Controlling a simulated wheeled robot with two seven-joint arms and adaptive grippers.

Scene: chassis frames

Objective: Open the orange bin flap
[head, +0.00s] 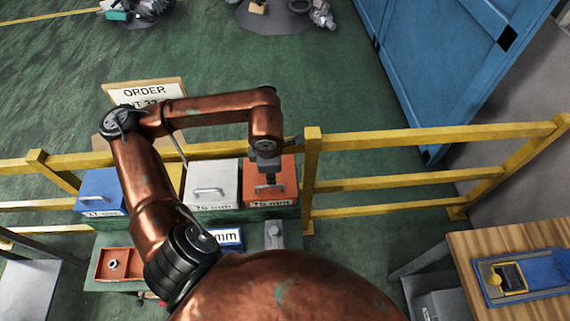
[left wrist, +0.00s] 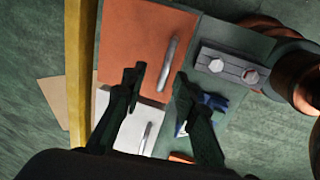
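The orange bin (head: 287,171) stands at the right end of a row of bins, and its flap looks shut. In the left wrist view the orange flap (left wrist: 146,40) fills the upper middle, with a silver bar handle (left wrist: 170,62) near its right edge. My left gripper (head: 268,184) is above the orange bin and hides part of its handle in the head view. In the left wrist view its two dark fingers (left wrist: 158,78) are spread apart, with the handle's lower end showing between the tips. Contact cannot be told. My right gripper is not in view.
A white bin (head: 212,180) with a handle stands left of the orange one, then a yellow and a blue bin (head: 99,188). Yellow rails (head: 420,180) run behind and beside the row. A wooden table (head: 500,245) is at the right.

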